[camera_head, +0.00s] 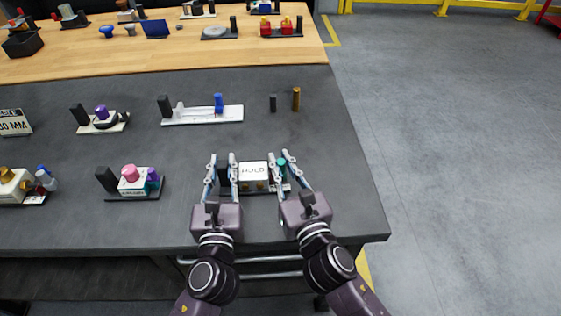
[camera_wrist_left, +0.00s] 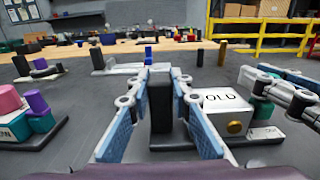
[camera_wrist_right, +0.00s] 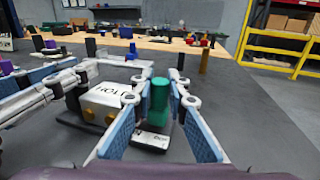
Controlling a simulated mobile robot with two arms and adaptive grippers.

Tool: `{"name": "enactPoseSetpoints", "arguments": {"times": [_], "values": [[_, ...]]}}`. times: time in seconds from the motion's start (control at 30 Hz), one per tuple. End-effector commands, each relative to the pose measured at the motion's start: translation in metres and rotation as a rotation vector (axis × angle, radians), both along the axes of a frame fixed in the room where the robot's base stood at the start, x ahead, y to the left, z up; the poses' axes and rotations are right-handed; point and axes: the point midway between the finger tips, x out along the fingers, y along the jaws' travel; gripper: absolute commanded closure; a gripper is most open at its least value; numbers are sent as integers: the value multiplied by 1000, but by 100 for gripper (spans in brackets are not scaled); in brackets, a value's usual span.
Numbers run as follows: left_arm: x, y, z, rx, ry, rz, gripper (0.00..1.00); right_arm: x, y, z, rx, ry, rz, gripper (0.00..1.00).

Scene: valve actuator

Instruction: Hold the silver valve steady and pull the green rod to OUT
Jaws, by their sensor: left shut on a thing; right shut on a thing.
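The silver valve (camera_head: 254,171) is a pale box labelled HOLD on a dark base, with brass fittings on its front. It also shows in the left wrist view (camera_wrist_left: 220,106). A black upright post (camera_wrist_left: 160,104) stands at its left. My left gripper (camera_head: 221,160) is shut on that post. The green rod (camera_wrist_right: 159,98) stands upright at the valve's right, beside a small white label plate. My right gripper (camera_head: 278,160) is shut on the green rod, whose top shows between the fingers in the head view (camera_head: 282,161). The label's wording is not readable.
A pink-knobbed unit (camera_head: 131,182) stands to the left. A white plate with a blue peg (camera_head: 202,115) lies behind it, and a brass post (camera_head: 296,99) stands behind the valve. The grey table (camera_head: 340,190) is clear at the right, up to its edge.

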Motion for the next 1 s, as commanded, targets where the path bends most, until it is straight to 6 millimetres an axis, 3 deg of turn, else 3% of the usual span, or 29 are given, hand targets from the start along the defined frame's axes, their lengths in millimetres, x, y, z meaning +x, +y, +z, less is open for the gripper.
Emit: {"name": "enactPoseSetpoints", "arguments": {"times": [0.03, 0.3, 0.67, 0.7, 0.83, 1.0], "values": [[-1, 0, -7, 0, 14, 2, 100, 0, -6, -2, -3, 1, -2, 100], [-1, 1, -8, 0, 15, 4, 100, 0, -39, -2, -6, 2, -3, 100], [-1, 2, -7, 1, 14, 7, 100, 1, -46, -1, -3, 2, -8, 100], [0, 3, -7, 1, 14, 7, 100, 1, -46, -1, -3, 2, -8, 84], [0, 3, -7, 1, 14, 8, 100, 1, -45, -1, -2, 1, -7, 70], [0, 3, -7, 2, 14, 7, 100, 1, -44, -1, -2, 0, -4, 67]]}}
